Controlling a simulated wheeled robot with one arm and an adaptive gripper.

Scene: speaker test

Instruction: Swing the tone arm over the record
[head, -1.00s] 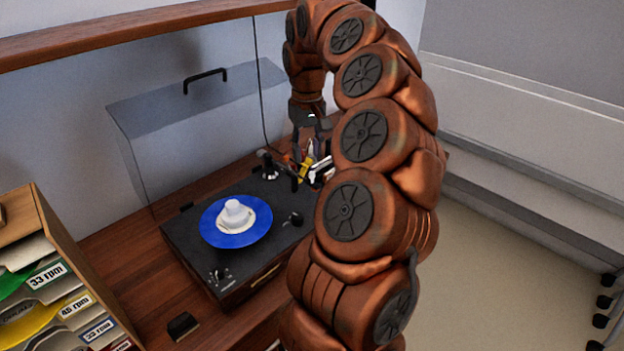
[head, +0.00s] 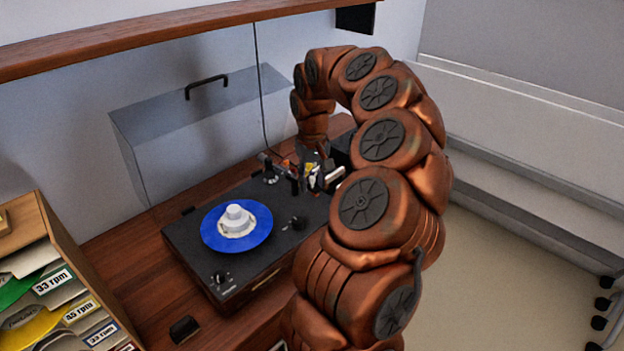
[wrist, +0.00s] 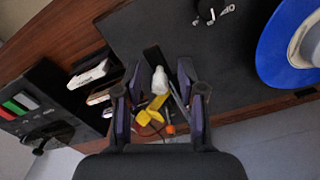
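The black turntable (head: 225,265) stands on the wooden counter. A blue record (head: 262,222) with a white piece on its centre lies on it; the record also shows at the right of the wrist view (wrist: 270,62). A dark upright fitting with a pale top (head: 269,170) stands at the deck's back right; I cannot tell whether it belongs to the tone arm. My gripper (wrist: 160,72) is open above the deck's right edge, its fingers apart. A white-tipped piece (wrist: 159,80) shows between the fingers, contact unclear. The tone arm's full length cannot be made out.
Yellow (wrist: 152,107), orange and white small items cluster by the deck's right edge. A clear lid (head: 190,115) stands raised behind. A wooden record rack (head: 60,240) is at the left. A dark knob (head: 297,223) sits on the front right of the deck.

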